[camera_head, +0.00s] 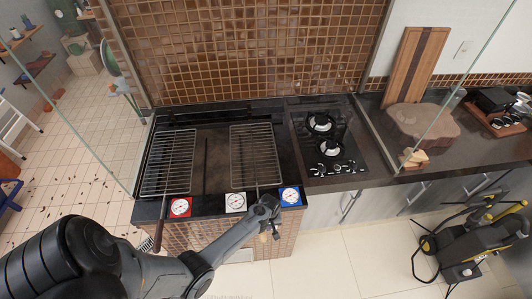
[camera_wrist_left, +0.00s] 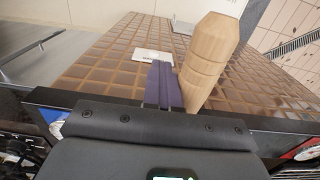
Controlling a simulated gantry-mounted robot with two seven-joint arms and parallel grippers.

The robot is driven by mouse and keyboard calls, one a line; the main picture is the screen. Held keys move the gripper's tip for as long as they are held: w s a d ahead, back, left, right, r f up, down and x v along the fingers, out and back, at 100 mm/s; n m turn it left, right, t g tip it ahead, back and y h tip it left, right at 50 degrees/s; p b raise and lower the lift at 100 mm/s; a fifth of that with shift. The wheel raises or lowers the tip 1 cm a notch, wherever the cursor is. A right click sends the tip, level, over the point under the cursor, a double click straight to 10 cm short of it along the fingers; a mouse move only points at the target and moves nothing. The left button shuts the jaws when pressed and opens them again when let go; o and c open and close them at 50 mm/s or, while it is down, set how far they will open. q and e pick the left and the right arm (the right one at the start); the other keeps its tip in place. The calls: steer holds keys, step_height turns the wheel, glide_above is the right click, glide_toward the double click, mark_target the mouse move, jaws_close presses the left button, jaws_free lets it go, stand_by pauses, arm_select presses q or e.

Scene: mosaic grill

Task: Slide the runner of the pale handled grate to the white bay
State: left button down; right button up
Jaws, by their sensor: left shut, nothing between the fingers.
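The pale handled grate (camera_head: 254,150) lies on the right part of the grill. Its rod comes down to the front edge between the white bay (camera_head: 236,202) and the blue bay (camera_head: 290,195). Its pale wooden handle (camera_wrist_left: 210,60) stands large in the left wrist view. My left gripper (camera_head: 275,235) is at the grill's front edge, shut and empty. In the left wrist view its closed fingers (camera_wrist_left: 160,85) are close beside the handle, on the blue bay's side; I cannot tell whether they touch it. My wrist hides part of the rod and handle in the head view. My right gripper is not in view.
A second grate (camera_head: 168,160) with a dark brown handle (camera_head: 158,236) lies on the left, near the red bay (camera_head: 180,207). A gas hob (camera_head: 328,145) is to the right. The grill's middle strip between the grates is free.

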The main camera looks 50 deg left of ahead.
arm_select(q)
steer(key=shift+s+a+p, duration=0.25)
steer(key=shift+s+a, duration=0.1)
steer(key=shift+s, duration=0.25)
steer(key=shift+s+a+p, duration=0.2)
steer(key=shift+s+a, duration=0.1)
steer(key=shift+s, duration=0.3)
steer(key=s+a, duration=0.7)
steer(key=s, duration=0.6)
steer(key=shift+a, duration=0.15)
stand_by(1.0)
steer(key=shift+w, duration=0.1)
steer(key=shift+w+d+r, duration=0.1)
steer(key=shift+w+d, duration=0.45)
steer(key=shift+w, duration=0.3)
step_height(320, 180, up, 8)
stand_by(0.4)
